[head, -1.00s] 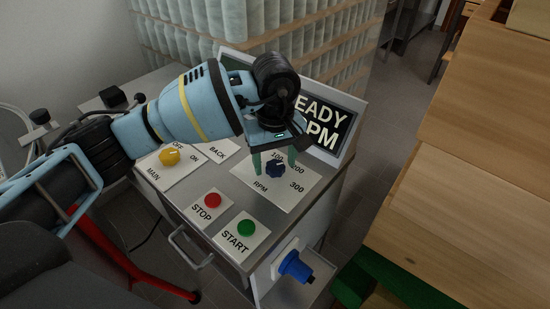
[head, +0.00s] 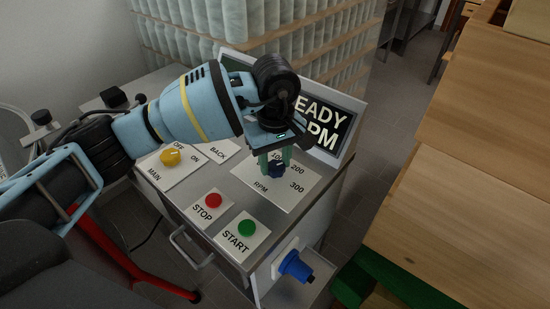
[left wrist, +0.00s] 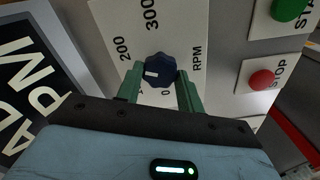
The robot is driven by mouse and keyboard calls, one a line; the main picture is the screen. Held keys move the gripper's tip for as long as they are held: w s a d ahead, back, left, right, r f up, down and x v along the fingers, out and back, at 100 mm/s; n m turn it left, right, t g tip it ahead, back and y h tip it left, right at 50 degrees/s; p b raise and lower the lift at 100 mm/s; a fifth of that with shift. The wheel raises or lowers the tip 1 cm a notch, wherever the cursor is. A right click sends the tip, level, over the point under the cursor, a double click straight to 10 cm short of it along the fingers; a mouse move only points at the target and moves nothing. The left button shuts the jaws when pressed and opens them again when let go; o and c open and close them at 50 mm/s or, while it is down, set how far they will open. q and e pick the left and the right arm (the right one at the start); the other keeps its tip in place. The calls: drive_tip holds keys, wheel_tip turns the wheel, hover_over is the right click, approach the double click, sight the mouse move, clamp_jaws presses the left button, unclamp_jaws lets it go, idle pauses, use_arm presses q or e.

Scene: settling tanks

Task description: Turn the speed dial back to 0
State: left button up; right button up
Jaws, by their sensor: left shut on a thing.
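The speed dial (head: 276,169) is a dark blue knob on a white plate marked RPM on the console top. In the left wrist view the dial (left wrist: 159,67) has a white mark on its lower-left side, turned toward the partly hidden numbers between 200 and 0. My left gripper (head: 276,166) points down over the plate, its two green fingers shut on the dial from both sides. The fingers also show in the left wrist view (left wrist: 160,82). The 0 is partly covered there. My right gripper is in neither view.
A red STOP button (head: 213,200) and a green START button (head: 247,228) sit in front of the dial plate. A yellow MAIN knob (head: 170,156) is to the left. A tilted display (head: 322,122) stands close behind my gripper. A blue plug (head: 296,266) juts from the console's side.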

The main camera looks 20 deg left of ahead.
use_arm(q)
drive_tip(key=n+p, duration=0.1)
drive_tip(key=n, duration=0.4)
drive_tip(key=shift+r+p, duration=0.15)
drive_tip(key=shift+p, duration=0.25)
drive_tip(key=n+p, duration=0.2)
drive_tip(key=n, duration=0.2)
drive_tip(key=shift+n, duration=0.4)
drive_tip(key=n+p, duration=0.1)
drive_tip(key=n, duration=0.2)
drive_tip(key=shift+s+r+n+p, duration=0.1)
drive_tip(key=shift+n+p, duration=0.25)
drive_tip(key=shift+n, duration=0.05)
drive_tip(key=n+p, duration=0.1)
drive_tip(key=n, duration=0.1)
drive_tip(key=shift+n, duration=0.3)
drive_tip(key=n+p, duration=0.2)
drive_tip(key=n, duration=0.2)
drive_tip(key=shift+n+p, duration=0.35)
drive_tip(key=shift+n, duration=0.05)
drive_tip(key=shift+n+p, duration=0.3)
drive_tip(key=shift+n, duration=0.4)
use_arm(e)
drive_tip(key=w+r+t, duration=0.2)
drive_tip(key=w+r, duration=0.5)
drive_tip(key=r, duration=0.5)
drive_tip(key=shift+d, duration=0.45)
use_arm(q)
drive_tip(key=shift+f+n, duration=0.25)
drive_tip(key=shift+n, duration=0.05)
